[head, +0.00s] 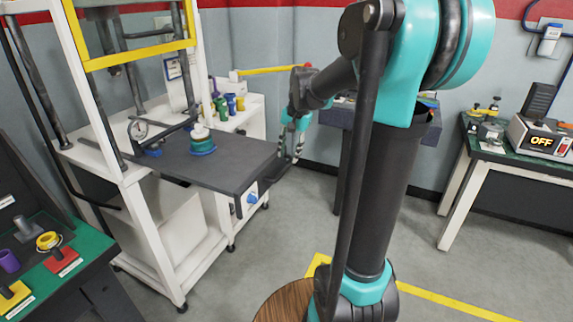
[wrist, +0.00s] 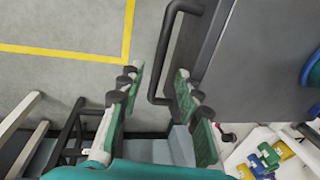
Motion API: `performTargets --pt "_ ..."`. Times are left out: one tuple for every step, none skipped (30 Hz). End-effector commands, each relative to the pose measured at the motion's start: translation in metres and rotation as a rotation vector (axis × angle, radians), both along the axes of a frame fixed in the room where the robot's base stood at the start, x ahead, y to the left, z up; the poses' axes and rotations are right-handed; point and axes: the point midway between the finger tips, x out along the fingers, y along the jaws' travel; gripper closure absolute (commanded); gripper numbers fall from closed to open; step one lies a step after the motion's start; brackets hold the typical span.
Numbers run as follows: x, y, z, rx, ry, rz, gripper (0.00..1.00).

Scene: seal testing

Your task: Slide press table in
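The press table (head: 235,160) is a dark grey plate that extends out of the white press frame (head: 150,225). Its grey surface fills the upper right of the wrist view (wrist: 265,65). A black bar handle (wrist: 166,50) runs along its edge. My gripper (head: 292,150) is at the table's far right corner in the head view. In the wrist view its two green-padded fingers (wrist: 158,95) are apart, with the lower end of the handle in the gap between them. I see no clear contact with the handle, and the depth is hard to judge.
Colored bottles (head: 230,104) stand on a white cabinet behind. A green bench (head: 70,270) is at left, another bench (head: 490,150) at right. Open floor lies in front.

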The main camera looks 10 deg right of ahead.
Motion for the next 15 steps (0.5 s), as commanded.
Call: performTargets --pt "0.001 0.001 -0.006 0.000 0.000 0.000 0.66" --pt "0.002 0.002 -0.010 0.000 0.000 0.000 0.66" --pt "0.002 0.002 -0.014 0.000 0.000 0.000 0.66" --pt "0.002 0.003 -0.017 0.000 0.000 0.000 0.66" --pt "0.003 0.003 -0.021 0.000 0.000 0.000 0.66" --pt "0.003 0.004 -0.025 0.000 0.000 0.000 0.66" --pt "0.003 0.004 -0.028 0.000 0.000 0.000 0.66" --pt "0.004 0.005 -0.031 0.000 0.000 0.000 0.66" --pt "0.004 0.005 -0.034 0.000 0.000 0.000 0.66" --pt "0.005 0.006 -0.036 0.000 0.000 0.000 0.66" --pt "0.005 0.006 -0.039 0.000 0.000 0.000 0.66" --pt "0.005 0.006 -0.041 0.000 0.000 0.000 0.66" --pt "0.005 0.007 -0.043 0.000 0.000 0.000 0.66" --pt "0.005 0.007 -0.044 0.000 0.000 0.001 0.66" --pt "0.005 0.007 -0.046 0.000 0.000 0.001 0.66"
